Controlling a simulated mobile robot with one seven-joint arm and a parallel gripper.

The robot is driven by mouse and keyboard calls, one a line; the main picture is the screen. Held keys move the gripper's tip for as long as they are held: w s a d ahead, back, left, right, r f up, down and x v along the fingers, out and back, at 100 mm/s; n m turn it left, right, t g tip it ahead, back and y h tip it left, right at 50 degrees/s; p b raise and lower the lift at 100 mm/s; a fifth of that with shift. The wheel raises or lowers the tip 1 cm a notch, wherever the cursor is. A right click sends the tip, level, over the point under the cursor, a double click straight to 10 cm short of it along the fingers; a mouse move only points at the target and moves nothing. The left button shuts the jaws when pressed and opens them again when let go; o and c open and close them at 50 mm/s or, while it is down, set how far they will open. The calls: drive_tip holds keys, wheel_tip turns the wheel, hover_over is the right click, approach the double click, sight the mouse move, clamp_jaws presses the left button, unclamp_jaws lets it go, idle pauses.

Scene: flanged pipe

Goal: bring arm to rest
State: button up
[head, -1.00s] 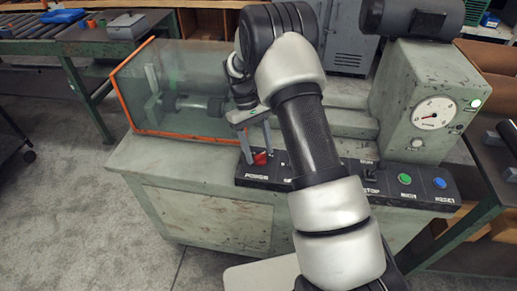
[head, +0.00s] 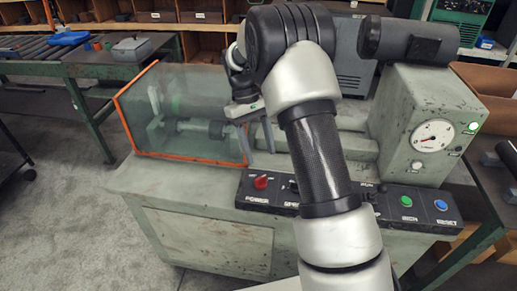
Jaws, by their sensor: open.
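My gripper (head: 260,156) hangs above the machine bed, pointing down, with its two fingers apart and nothing between them. It is just right of the orange-edged clear guard and above the back edge of the black control panel (head: 280,205). A red knob (head: 261,182) on the panel, by the POWER label, stands in plain view below the fingers. Behind the guard (head: 185,145), a dark bar or pipe with flanges (head: 188,127) shows dimly. My arm covers the middle of the panel and part of the bed.
A green button (head: 406,201) and a blue button (head: 441,205) are at the panel's right. A pressure gauge (head: 433,136) and a lit green lamp (head: 473,126) are on the right housing. A dark motor (head: 410,40) sits above it. Side benches flank the machine.

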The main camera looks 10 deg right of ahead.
drive_tip(key=s+r+m+t+p, duration=0.15)
drive_tip(key=s+r, duration=0.35)
drive_tip(key=r, duration=0.5)
drive_tip(key=s+r+m+t+p, duration=0.1)
drive_tip(key=s+r+t+p, duration=0.25)
drive_tip(key=r, duration=0.65)
drive_tip(key=s+r+m+t+p, duration=0.1)
drive_tip(key=s+r, duration=0.3)
drive_tip(key=s, duration=0.4)
drive_tip(key=s+r+m+t+y+p, duration=0.1)
drive_tip(key=s+r+t+p, duration=0.2)
drive_tip(key=s, duration=0.5)
drive_tip(key=shift+s+r+t+y, duration=0.3)
drive_tip(key=shift+s+r, duration=0.05)
drive_tip(key=shift+s, duration=0.05)
